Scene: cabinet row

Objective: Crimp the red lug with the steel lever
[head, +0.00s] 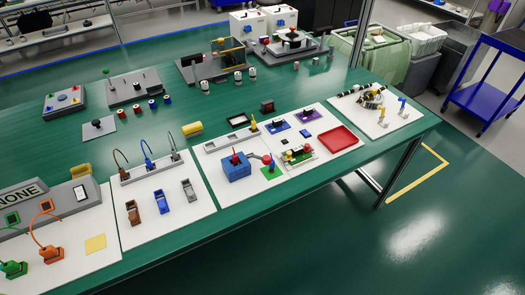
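On a white board in the middle left of the head view, a grey rail (138,173) bears three thin curved leads. The left lead (119,160) looks brown, the middle one (147,150) blue, and the right one (172,144) reddish-brown. A red lug is too small to pick out with certainty. In front of the rail stand three small lever pieces, apart from one another: a brown one (133,214), a blue one (161,201) and a grey, steel-looking one (189,190) at the right. Neither of my grippers is in view.
Left on the green table (235,232) is a board with green (13,268) and orange (48,251) connectors. Right is a board with a blue box (236,170) and red tray (337,139). Yellow pieces (192,128) lie behind. Bare board shows around the levers.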

